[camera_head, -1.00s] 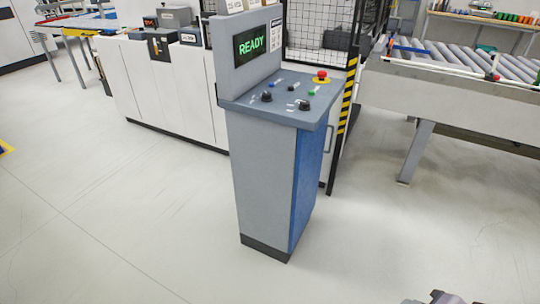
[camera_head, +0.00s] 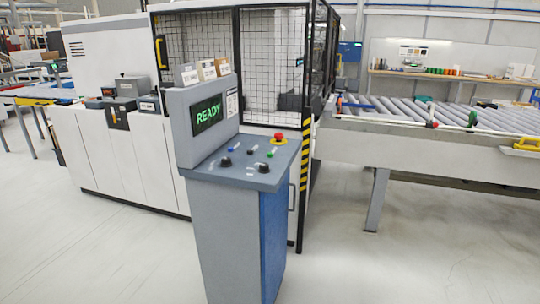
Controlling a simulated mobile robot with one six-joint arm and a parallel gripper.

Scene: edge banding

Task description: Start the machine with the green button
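The control console (camera_head: 235,240) stands upright in the middle of the view, a grey and blue pedestal with a sloped top panel. Its screen (camera_head: 208,115) reads READY in green letters. The small green button (camera_head: 270,154) is on the right part of the panel, just below the red emergency stop (camera_head: 279,138) on its yellow base. A blue button (camera_head: 229,149) and black knobs (camera_head: 226,162) are also on the panel. My gripper is not in view now.
Behind the console is a white machine (camera_head: 120,150) with a black mesh guard (camera_head: 272,60) and a yellow-black striped post (camera_head: 305,155). A roller conveyor (camera_head: 440,140) stands at the right. The floor at front left and front right is clear.

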